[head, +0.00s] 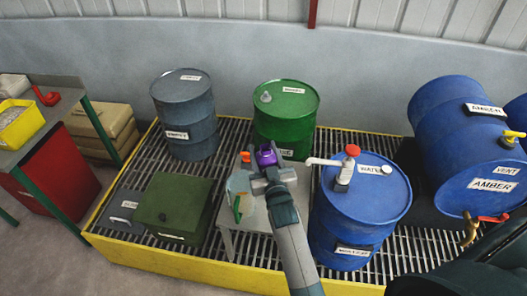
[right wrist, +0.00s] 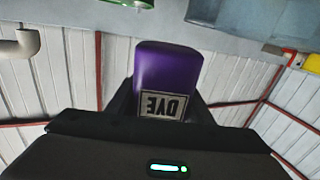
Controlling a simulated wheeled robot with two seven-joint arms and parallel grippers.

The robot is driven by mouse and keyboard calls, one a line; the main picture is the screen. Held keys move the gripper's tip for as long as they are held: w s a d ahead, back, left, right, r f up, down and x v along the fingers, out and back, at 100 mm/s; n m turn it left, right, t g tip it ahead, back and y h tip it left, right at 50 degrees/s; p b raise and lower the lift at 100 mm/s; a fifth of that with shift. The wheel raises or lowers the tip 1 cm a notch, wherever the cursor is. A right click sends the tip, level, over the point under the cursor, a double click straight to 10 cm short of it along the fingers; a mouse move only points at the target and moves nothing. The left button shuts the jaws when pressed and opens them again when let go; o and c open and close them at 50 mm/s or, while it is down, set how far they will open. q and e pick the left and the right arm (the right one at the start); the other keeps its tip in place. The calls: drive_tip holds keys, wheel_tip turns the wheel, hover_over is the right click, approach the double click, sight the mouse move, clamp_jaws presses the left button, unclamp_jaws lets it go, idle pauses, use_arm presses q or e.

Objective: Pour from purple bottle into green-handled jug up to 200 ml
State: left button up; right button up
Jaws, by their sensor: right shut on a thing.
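The purple bottle (head: 266,156) is held in my right gripper (head: 268,176) over the small grey stand in the head view. In the right wrist view the bottle (right wrist: 167,75) sits between the fingers, and its "DYE" label appears upside down. The pale translucent jug with the green handle (head: 237,208) stands on the stand, just left of and nearer than the bottle. The bottle is apart from the jug's mouth as far as I can see. I cannot tell the liquid level in the jug or the bottle's exact tilt. My left gripper is not in view.
The grey stand (head: 261,246) is on a yellow-edged grating (head: 180,262). A blue water drum (head: 362,222) with a white tap pump is close on the right. A green drum (head: 286,118) is behind, a dark green box (head: 174,206) left. A small orange thing (head: 245,157) is beside the bottle.

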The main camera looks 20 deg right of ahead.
drive_tip(key=shift+r+p, duration=0.75)
drive_tip(key=shift+r, duration=0.3)
drive_tip(key=shift+s+f, duration=0.1)
